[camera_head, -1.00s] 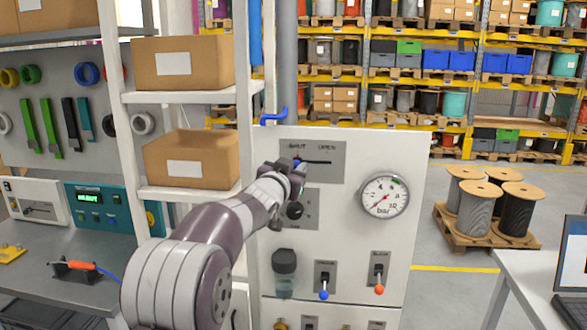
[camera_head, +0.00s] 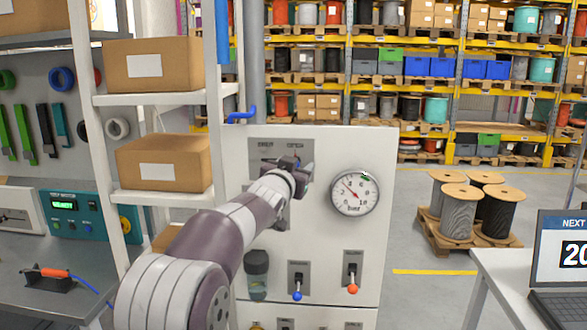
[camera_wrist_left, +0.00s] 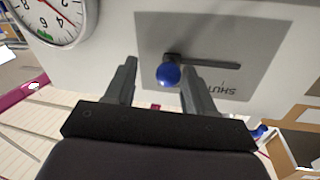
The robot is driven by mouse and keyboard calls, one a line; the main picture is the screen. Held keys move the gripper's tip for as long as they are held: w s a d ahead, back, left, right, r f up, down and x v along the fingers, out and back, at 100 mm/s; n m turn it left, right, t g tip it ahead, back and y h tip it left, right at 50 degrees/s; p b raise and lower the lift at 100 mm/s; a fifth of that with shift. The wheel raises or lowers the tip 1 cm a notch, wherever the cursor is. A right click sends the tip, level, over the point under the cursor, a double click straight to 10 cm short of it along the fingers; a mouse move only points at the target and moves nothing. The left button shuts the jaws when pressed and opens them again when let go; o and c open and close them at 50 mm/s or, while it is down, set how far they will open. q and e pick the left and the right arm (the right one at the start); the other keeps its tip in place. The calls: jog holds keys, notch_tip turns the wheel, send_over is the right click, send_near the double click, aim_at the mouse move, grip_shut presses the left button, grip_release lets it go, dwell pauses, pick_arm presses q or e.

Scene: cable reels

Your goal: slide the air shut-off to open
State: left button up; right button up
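The air shut-off is a slider in a slot on a grey plate (camera_head: 262,176) marked SHUT and OPEN, on the pale panel. In the left wrist view its blue knob (camera_wrist_left: 168,75) sits at the gauge-side end of the slot, away from the SHUT word. My left gripper (camera_head: 290,163) is at the plate. Its two fingers (camera_wrist_left: 163,82) stand apart on either side of the knob, one close beside or touching it, the other with a gap. The knob is hidden in the head view. My right gripper is out of view.
The pressure gauge (camera_head: 355,193) beside the plate reads about 3 bar. Below are a blue-tipped switch (camera_head: 297,280), an orange-tipped switch (camera_head: 352,272) and a filter bowl (camera_head: 256,272). Shelves with boxes (camera_head: 163,163) stand left; a laptop (camera_head: 562,262) is at right.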

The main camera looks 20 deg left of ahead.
pick_arm(q)
jog(key=shift+a, duration=0.15)
jog(key=s+b, duration=0.3)
jog(key=s, duration=0.9)
jog(key=shift+s+d+b, duration=0.25)
jog(key=shift+s+b, duration=0.1)
